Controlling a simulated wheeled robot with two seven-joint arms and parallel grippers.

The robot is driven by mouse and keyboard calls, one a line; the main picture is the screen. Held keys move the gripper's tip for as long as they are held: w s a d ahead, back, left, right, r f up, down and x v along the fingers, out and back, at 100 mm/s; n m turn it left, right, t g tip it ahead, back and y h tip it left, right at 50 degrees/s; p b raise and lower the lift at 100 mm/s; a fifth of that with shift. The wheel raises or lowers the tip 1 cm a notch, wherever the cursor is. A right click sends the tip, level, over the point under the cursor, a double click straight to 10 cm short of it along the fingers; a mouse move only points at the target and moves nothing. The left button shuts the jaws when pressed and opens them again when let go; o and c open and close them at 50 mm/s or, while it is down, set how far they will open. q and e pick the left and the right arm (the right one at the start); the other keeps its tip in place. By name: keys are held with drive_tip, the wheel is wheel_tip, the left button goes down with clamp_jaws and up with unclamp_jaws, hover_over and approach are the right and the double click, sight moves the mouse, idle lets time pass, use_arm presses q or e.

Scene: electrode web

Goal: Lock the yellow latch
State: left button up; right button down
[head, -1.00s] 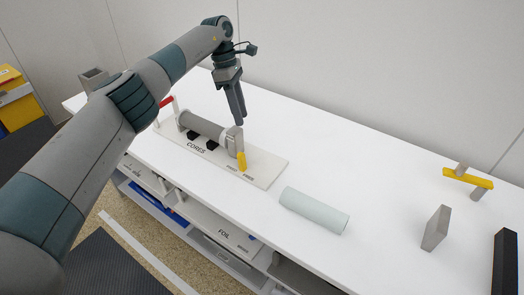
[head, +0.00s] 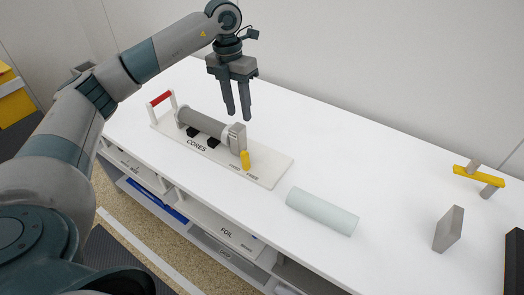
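The yellow latch (head: 245,160) is a small upright yellow piece at the right end of the white CORES board (head: 270,172). It stands against the grey end block (head: 237,136) that meets the grey roller (head: 203,122). My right gripper is not in view.
A red-topped handle (head: 160,97) stands at the board's left end. A pale cylinder (head: 322,211) lies to the right of the board. Farther right are a grey block (head: 449,229) and a yellow bar on grey posts (head: 478,176).

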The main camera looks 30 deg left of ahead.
sight(245, 154)
use_arm(q)
drive_tip(key=shift+s+r, duration=0.15)
drive_tip(key=shift+f, duration=0.2)
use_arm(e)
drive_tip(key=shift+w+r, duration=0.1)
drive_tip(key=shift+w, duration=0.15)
